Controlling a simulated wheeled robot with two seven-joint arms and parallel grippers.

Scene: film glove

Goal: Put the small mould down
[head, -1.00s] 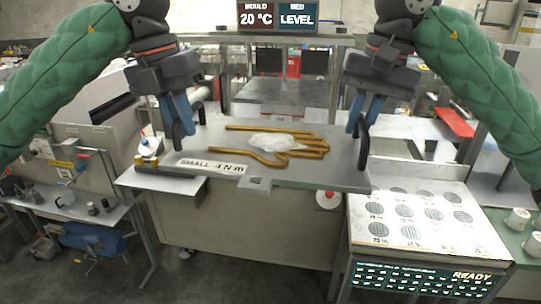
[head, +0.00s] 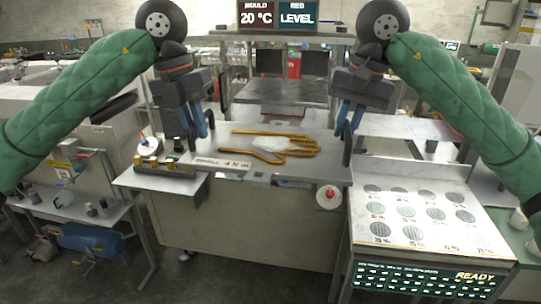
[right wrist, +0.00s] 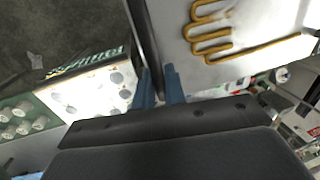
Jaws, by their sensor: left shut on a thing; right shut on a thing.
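The small mould (head: 325,160) is a flat grey plate with a gold hand-shaped outline (head: 292,154) and a pale translucent film (head: 272,144) in its middle. A handle stands at each side, and a small label lies along its front left. My left gripper (head: 198,128) is shut on the left handle. My right gripper (head: 350,128) is shut on the right handle (head: 347,148). The right wrist view shows the blue fingers (right wrist: 160,88) at the plate's edge, beside the dark handle. The plate looks level; I cannot tell whether it touches the surface below.
A bench (head: 250,215) stands below the mould, with a left shelf (head: 150,182) carrying brass parts. A panel with several round discs (head: 430,232) is at the right, above a READY display (head: 470,276). Grey blocks (head: 285,92) stand behind.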

